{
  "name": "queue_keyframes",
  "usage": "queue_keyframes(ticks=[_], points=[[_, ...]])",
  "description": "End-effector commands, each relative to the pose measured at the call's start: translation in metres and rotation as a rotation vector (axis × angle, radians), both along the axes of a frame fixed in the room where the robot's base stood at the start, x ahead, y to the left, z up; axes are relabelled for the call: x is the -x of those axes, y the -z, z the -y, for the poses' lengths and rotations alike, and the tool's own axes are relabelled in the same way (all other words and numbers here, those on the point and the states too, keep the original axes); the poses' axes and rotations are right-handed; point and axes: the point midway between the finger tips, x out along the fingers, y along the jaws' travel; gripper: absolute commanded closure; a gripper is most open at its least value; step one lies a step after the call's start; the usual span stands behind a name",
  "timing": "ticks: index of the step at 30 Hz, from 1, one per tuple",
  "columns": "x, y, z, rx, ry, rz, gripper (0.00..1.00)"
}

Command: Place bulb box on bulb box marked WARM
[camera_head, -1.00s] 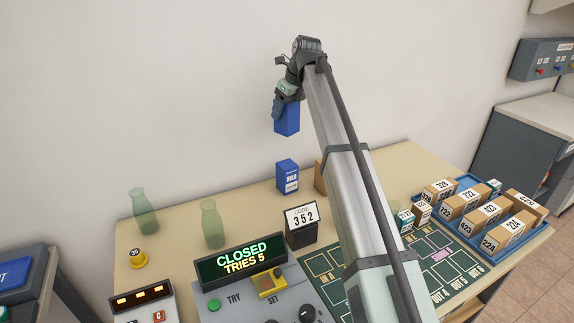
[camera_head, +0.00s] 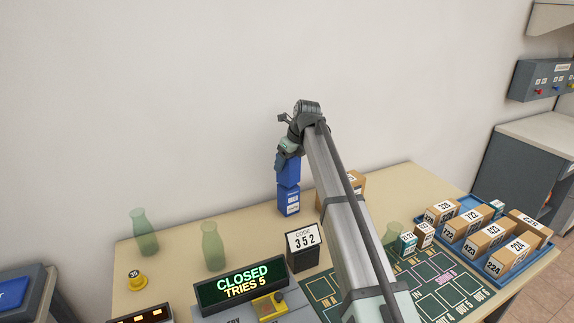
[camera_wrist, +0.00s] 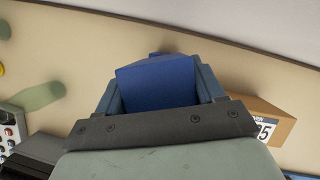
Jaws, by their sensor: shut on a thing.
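My gripper (camera_head: 287,158) is shut on a blue bulb box (camera_head: 288,172), which also fills the space between the fingers in the wrist view (camera_wrist: 158,82). A second blue bulb box (camera_head: 288,204) with a white label stands upright on the table, directly below the held one. The held box looks lined up with it and at or very near its top. I cannot tell whether they touch. The small print on the lower box is too small to read. In the wrist view the held box hides most of the lower box.
A brown carton (camera_head: 355,181) stands close to the right, partly behind my arm. A code stand (camera_head: 303,246) showing 352 and a panel reading CLOSED (camera_head: 241,284) are in front. Green bottles (camera_head: 212,246) stand left. A blue tray (camera_head: 545,234) of cartons is at right.

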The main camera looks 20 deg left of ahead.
Motion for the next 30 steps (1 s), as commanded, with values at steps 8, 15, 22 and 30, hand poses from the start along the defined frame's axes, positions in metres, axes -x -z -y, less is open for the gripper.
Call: queue_keyframes(ticks=[8, 15, 22, 30], points=[[0.0, 0.0117, -0.0001, 0.0, 0.0, 0.0, 0.69], [0.0001, 0.0149, 0.0001, 0.0, 0.0, 0.0, 0.69], [0.0001, 0.0143, -0.0001, 0.0, 0.0, 0.0, 0.1], [0.0, 0.0139, 0.0, 0.0, 0.0, 0.0, 0.07]])
